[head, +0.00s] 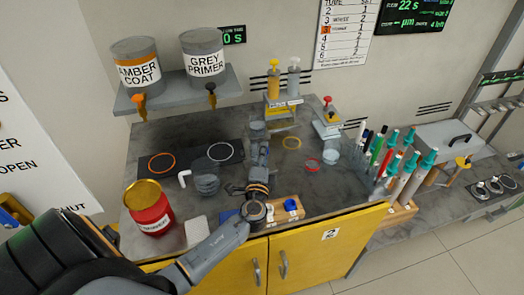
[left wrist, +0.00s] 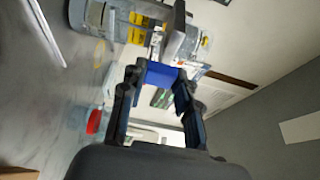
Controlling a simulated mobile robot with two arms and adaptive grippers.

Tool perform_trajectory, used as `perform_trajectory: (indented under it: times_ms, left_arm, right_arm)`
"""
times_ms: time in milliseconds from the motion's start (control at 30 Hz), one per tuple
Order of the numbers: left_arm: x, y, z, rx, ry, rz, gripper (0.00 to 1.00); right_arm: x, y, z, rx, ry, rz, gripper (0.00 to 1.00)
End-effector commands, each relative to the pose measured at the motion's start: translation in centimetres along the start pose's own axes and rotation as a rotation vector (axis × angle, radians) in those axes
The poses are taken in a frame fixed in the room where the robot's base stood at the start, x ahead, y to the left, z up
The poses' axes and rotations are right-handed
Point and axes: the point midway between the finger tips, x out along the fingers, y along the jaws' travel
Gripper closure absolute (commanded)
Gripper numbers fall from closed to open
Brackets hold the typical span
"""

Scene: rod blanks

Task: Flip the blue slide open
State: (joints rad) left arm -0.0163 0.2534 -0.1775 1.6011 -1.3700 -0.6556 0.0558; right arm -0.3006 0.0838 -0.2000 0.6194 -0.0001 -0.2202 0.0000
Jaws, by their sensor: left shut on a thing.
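In the left wrist view, a blue piece (left wrist: 160,74), which looks like the blue slide, spans the gap between the fingertips of my left gripper (left wrist: 157,82). The dark fingers are closed against its two sides. A grey plate or bar (left wrist: 176,32) sits just beyond it. In the head view my left arm reaches over the bench, and the left gripper (head: 258,131) is at its far end, left of the dispensers. The blue piece cannot be made out there, so whether it is open or shut is unclear. My right gripper is not in view.
Two pump dispensers (head: 284,98) stand close to the right of the left gripper. A red-topped dispenser (head: 327,122) is further right. Paint cans (head: 137,65) sit on a shelf above.

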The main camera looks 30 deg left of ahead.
Motion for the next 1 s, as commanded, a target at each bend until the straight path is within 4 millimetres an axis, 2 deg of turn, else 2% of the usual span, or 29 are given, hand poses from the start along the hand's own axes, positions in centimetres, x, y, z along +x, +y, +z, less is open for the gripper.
perform_trajectory:
  times_ms: [100, 133, 233, 533, 633, 767, 1000]
  left_arm:
    - [-0.2, 0.3, -0.3, 0.001, 0.007, 0.007, 1.0]
    - [-0.2, 0.3, -0.3, 0.001, 0.008, 0.008, 0.67]
    - [-0.2, 0.3, -0.3, 0.0, 0.007, 0.007, 0.46]
    - [-0.1, 0.2, -0.2, 0.001, 0.005, 0.004, 0.45]
    - [-0.7, 0.2, -0.2, 0.001, 0.005, 0.005, 0.45]
    - [-2.6, 0.3, -0.2, -0.001, 0.006, 0.007, 0.45]
    - [-7.9, 0.3, -0.2, 0.0, 0.007, 0.008, 0.45]
  right_arm:
    - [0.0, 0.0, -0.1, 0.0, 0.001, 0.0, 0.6]
    - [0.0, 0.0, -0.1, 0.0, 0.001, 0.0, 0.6]
    - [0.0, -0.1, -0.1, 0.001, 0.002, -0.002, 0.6]
    - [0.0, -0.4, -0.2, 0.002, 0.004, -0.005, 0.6]
    - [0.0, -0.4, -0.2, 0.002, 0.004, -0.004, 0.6]
    - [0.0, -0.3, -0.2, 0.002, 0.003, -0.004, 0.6]
    - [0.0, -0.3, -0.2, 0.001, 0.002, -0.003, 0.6]
